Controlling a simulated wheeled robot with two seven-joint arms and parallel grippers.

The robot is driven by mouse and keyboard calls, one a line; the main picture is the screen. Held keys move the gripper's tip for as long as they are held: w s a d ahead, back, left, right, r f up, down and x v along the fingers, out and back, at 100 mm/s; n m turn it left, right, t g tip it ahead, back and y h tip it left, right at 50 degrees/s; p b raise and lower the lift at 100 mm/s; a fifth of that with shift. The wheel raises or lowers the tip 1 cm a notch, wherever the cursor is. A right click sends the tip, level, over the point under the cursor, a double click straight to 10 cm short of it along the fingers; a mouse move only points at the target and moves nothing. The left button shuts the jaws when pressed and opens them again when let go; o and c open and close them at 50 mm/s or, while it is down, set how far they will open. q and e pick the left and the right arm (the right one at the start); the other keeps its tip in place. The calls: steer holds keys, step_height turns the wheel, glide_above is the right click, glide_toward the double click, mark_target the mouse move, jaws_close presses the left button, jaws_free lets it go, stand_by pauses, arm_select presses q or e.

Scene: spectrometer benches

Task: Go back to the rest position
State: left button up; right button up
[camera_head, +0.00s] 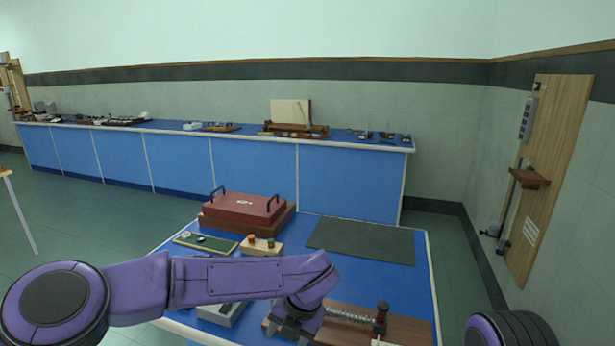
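My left arm comes in from the left and reaches across the front of the near blue table (424,275). My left gripper (288,332) points down over the table's front part, beside the left end of a wooden board (400,328) with a coil on it. Its fingers are dark and close to the lower picture edge, so I cannot tell whether they are open or shut. Of my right arm only a purple and black link shows at the bottom right; the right gripper is out of view.
On the near table are a red case (243,207) with two handles, a dark mat (362,240), a green board (206,243), a small wooden block with knobs (260,246) and a grey box (222,312). A long blue bench (255,172) stands behind. A wooden wall panel (550,170) is at right.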

arm_select(q)
steer(key=s+a+f+m+t+y, duration=0.2)
steer(key=s+a+f+m, duration=0.3)
steer(key=f, duration=0.4)
steer(key=s+a+f+m+t+y, duration=0.2)
steer(key=a+f+m, duration=0.4)
steer(key=a+f, duration=0.3)
steer(key=s+a+f+m+h, duration=0.1)
steer(key=s+a+f+m, duration=0.2)
steer(key=s, duration=0.5)
steer(key=s+a+f+m+g+h, duration=0.1)
steer(key=s+a+f+m, duration=0.1)
steer(key=s+a+m, duration=0.3)
steer(key=s+a+f+m+g+h, duration=0.1)
steer(key=s+a+f+m, duration=0.2)
steer(key=s, duration=0.9)
steer(key=a+m, duration=0.1)
steer(key=m, duration=0.2)
steer(key=shift+f+m+h, duration=0.3)
steer(key=shift+f+m, duration=0.05)
steer(key=shift+m, duration=0.05)
